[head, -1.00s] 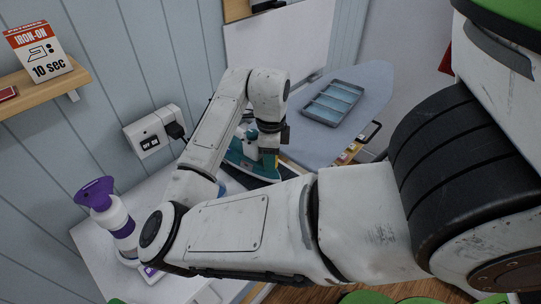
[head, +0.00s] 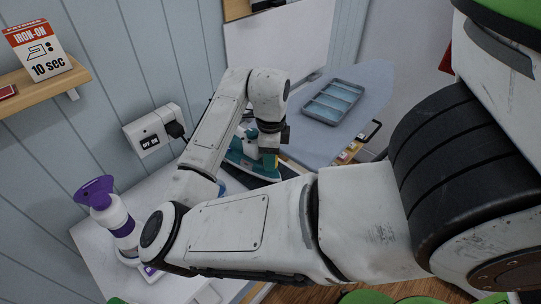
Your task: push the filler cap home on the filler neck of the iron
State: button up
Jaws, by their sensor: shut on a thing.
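The teal and white iron (head: 242,157) is on a dark surface beyond my bent arm, partly hidden by the arm's links. My gripper (head: 268,160) points down at the right part of the iron. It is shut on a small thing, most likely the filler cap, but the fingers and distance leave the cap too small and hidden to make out. The filler neck is also hidden, so I cannot tell whether the cap touches it or how it is seated.
A purple and white bottle-like object (head: 115,222) stands on the white top at left. A wall socket with a black plug (head: 154,131) is behind it. An ironing board (head: 367,90) with a blue-grey tray (head: 334,101) lies to the right of the iron. My arm fills the foreground.

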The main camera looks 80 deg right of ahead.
jog(key=o, duration=1.1)
notch_tip(320, 180, up, 11)
jog(key=shift+f, duration=0.2)
dwell(0.5)
